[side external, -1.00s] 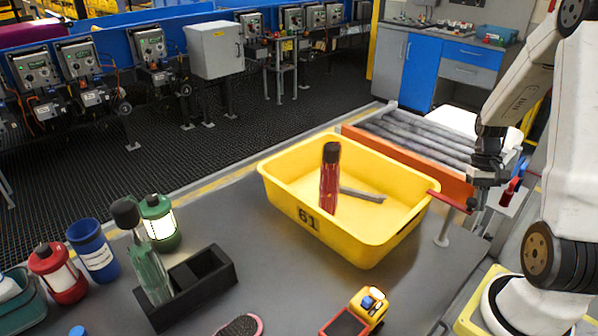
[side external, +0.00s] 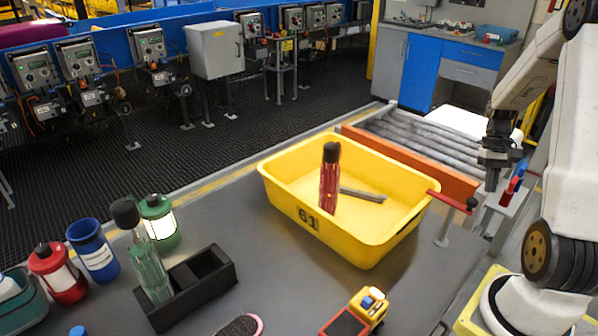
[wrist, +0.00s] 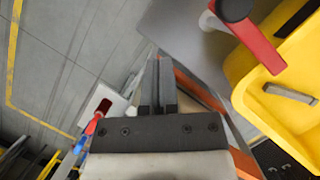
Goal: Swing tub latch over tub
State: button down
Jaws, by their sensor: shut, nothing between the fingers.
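The yellow tub (side external: 390,243), marked 61, sits on the grey table; its edge also shows in the wrist view (wrist: 262,85). The tub latch (side external: 450,199) is a red bar with a black knob on a grey post beside the tub's right corner. In the wrist view, the latch bar (wrist: 255,42) points toward the tub, and its tip overlaps the rim. My gripper (side external: 491,188) is shut and empty, just right of the black knob and apart from it. Its closed fingers show in the wrist view (wrist: 158,72).
A red bottle with a black cap (side external: 330,180) and a grey bar (side external: 362,195) are in the tub. An orange-sided roller conveyor (side external: 455,183) runs behind it. Lanterns, a blue cup (side external: 93,250), a black holder (side external: 212,275) and a toy truck (side external: 369,306) stand on the table.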

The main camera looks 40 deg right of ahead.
notch_tip(320, 180, up, 7)
jog(key=d, duration=0.2)
jog(key=shift+d+f, duration=0.2)
jog(key=shift+d, duration=0.1)
jog(key=w+a+f+n+h, duration=0.1)
jog(key=w+a, duration=0.2)
jog(key=a, duration=0.1)
jog(key=w+a+f+n+t+h, duration=0.1)
jog(key=w+a, duration=0.3)
jog(key=a, duration=0.1)
jog(key=w+a+f+n+h, duration=0.1)
jog(key=w+a+n, duration=0.1)
jog(key=w+a, duration=0.2)
jog(key=shift+a+f+t, duration=0.1)
jog(key=shift+a+t, duration=0.3)
jog(key=shift+a, duration=0.35)
jog(key=a+f+n+t, duration=0.1)
jog(key=a, duration=0.5)
jog(key=a+f+n+t, duration=0.1)
jog(key=a+n, duration=0.1)
jog(key=a, duration=0.5)
jog(key=a+f+n+t, duration=0.1)
jog(key=a+n, duration=0.1)
jog(key=a, duration=0.4)
jog(key=shift+a+t, duration=0.15)
jog(key=shift+t, duration=0.25)
jog(key=shift+w, duration=0.1)
